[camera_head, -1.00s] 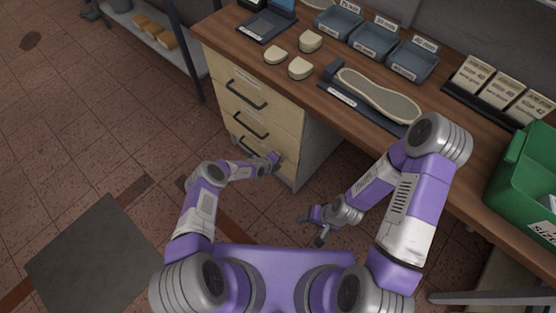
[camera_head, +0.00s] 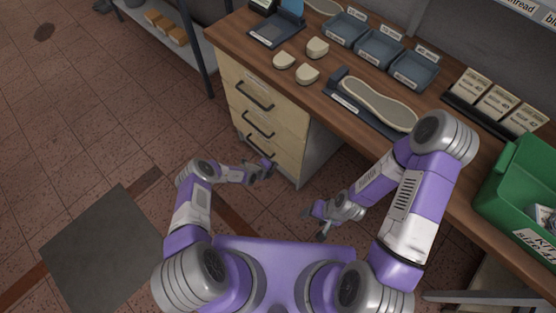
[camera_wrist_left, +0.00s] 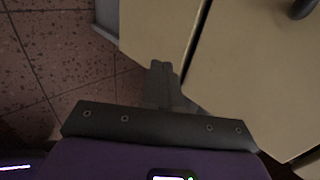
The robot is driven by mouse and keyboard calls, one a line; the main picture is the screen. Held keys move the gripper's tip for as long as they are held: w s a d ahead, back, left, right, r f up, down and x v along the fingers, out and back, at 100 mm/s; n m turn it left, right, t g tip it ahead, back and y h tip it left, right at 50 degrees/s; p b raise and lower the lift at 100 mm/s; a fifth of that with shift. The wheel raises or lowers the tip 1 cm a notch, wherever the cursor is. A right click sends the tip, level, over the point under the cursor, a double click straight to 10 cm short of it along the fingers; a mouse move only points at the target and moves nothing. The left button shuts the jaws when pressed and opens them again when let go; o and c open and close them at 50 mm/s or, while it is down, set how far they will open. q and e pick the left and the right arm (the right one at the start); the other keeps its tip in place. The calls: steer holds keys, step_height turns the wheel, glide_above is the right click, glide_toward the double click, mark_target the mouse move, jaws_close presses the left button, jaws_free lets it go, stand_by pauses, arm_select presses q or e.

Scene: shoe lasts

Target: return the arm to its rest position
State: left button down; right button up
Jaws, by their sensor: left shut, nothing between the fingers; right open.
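My left gripper (camera_head: 268,167) is in front of the drawer cabinet (camera_head: 262,117), low beside its bottom drawer. In the left wrist view its fingers (camera_wrist_left: 160,75) are together with nothing between them, against the cream drawer fronts (camera_wrist_left: 245,80); I cannot tell whether they touch. My left arm (camera_head: 203,190) is bent on the left of my body. My right gripper (camera_head: 317,222) is open and empty, below the table edge and in front of my body. My right arm (camera_head: 408,200) is bent with its elbow high near the table.
The wooden table (camera_head: 455,170) carries a sole-shaped piece (camera_head: 378,103) on a dark stand, several pale blocks (camera_head: 307,74), blue-grey bins (camera_head: 378,48) and size cards (camera_head: 497,101). A green crate (camera_head: 525,170) stands at the right.

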arm_select(q)
steer(key=shift+p+v, duration=1.5)
steer(key=shift+v, duration=1.25)
